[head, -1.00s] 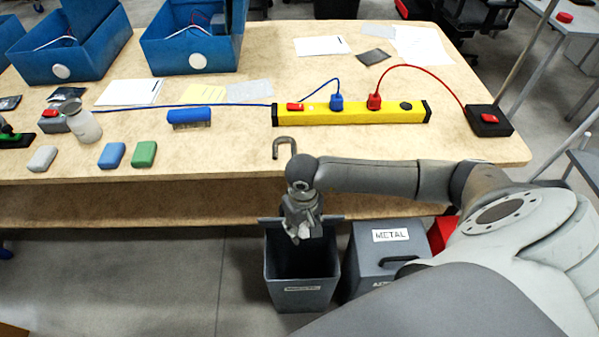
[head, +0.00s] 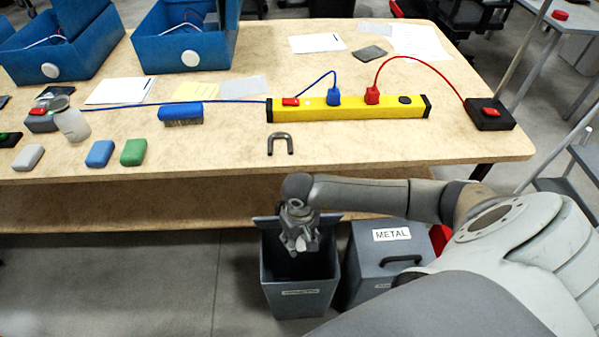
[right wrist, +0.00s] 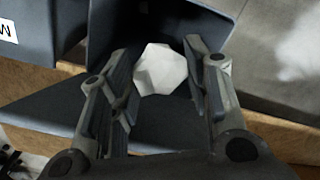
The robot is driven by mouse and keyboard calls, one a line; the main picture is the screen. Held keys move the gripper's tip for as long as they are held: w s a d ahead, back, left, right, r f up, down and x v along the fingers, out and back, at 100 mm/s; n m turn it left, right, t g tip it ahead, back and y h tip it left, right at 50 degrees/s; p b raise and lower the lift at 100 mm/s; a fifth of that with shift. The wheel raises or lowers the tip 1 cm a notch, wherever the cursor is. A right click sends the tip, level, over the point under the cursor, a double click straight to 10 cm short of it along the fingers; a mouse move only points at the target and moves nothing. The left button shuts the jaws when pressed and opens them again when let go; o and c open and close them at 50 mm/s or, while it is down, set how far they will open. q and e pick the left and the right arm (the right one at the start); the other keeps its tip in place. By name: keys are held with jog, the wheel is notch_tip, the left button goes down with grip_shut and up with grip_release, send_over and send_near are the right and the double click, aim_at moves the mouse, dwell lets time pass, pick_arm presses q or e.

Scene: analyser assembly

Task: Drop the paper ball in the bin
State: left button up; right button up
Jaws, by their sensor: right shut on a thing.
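The white crumpled paper ball (right wrist: 160,70) sits between the fingers of my right gripper (right wrist: 163,80) in the right wrist view, and the gripper is shut on it. In the head view my right gripper (head: 303,243) points down at the mouth of the open grey bin (head: 318,300), by its back rim. The ball cannot be made out clearly in the head view. The dark inside of the bin also shows around the ball in the right wrist view (right wrist: 105,30). My left gripper is not in view.
A lidded grey bin labelled METAL (head: 366,262) stands right beside the open bin. The wooden table (head: 220,150) edge is just behind, with a grey U-shaped hook (head: 280,137) near it. A yellow power strip (head: 350,112) lies further back. Floor left of the bin is clear.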

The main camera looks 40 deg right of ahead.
jog(key=o, duration=0.8)
notch_tip(320, 180, up, 12)
jog(key=shift+r, duration=0.15)
dwell(0.5)
jog(key=s+a+r+p, duration=0.2)
jog(key=s+r+p, duration=0.2)
jog(key=r, duration=0.3)
jog(key=shift+s+a+r, duration=0.2)
jog(key=shift+a+r, duration=0.15)
jog(key=shift+r, duration=0.05)
